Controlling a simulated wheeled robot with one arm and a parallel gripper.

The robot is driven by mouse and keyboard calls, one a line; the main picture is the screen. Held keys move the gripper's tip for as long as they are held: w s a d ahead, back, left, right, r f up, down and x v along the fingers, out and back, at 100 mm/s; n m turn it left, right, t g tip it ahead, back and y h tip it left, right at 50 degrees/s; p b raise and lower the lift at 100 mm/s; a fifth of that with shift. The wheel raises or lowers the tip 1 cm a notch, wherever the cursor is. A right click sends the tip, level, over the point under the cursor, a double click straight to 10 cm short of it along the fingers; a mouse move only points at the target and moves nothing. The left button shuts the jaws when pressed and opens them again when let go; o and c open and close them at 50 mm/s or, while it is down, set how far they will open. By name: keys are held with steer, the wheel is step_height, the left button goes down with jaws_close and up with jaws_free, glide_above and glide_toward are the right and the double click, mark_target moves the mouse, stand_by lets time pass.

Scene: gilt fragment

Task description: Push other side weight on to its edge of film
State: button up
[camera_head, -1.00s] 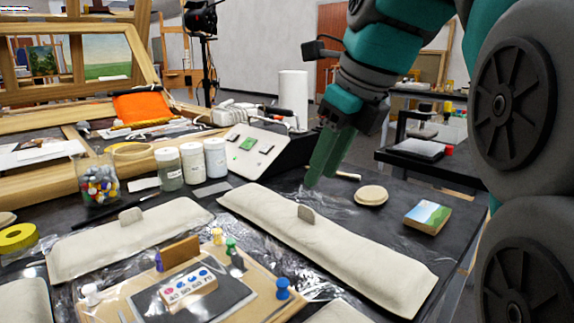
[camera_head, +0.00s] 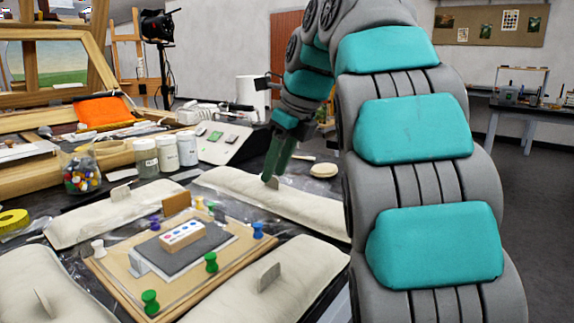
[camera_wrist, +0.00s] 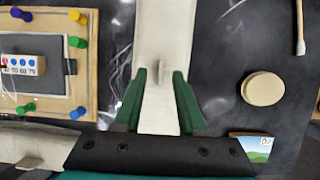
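Several cream cloth weights with grey tabs lie around a pinned board on clear film (camera_wrist: 115,62). The back right weight (camera_head: 312,208) lies under my gripper (camera_head: 270,178); it also shows in the wrist view (camera_wrist: 160,35), running away between my fingers. Its tab (camera_wrist: 161,70) stands just beyond the fingertips. My gripper (camera_wrist: 160,78) is open, with green fingers on either side of the weight and nothing held. Whether the fingers touch the cloth is unclear. The other weights are at back left (camera_head: 115,213), front left (camera_head: 60,285) and front right (camera_head: 250,290).
The board (camera_head: 120,275) carries a small block (camera_head: 182,235) and several coloured pins. A round pale disc (camera_wrist: 263,89), a swab (camera_wrist: 300,30) and a small painting (camera_wrist: 252,148) lie right of the weight. Jars (camera_head: 166,153) stand behind.

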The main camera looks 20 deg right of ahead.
steer(key=shift+w+a+f+b, duration=0.15)
steer(key=shift+w+f+b, duration=0.15)
steer(key=shift+f, duration=0.35)
jaws_close()
stand_by(1.1)
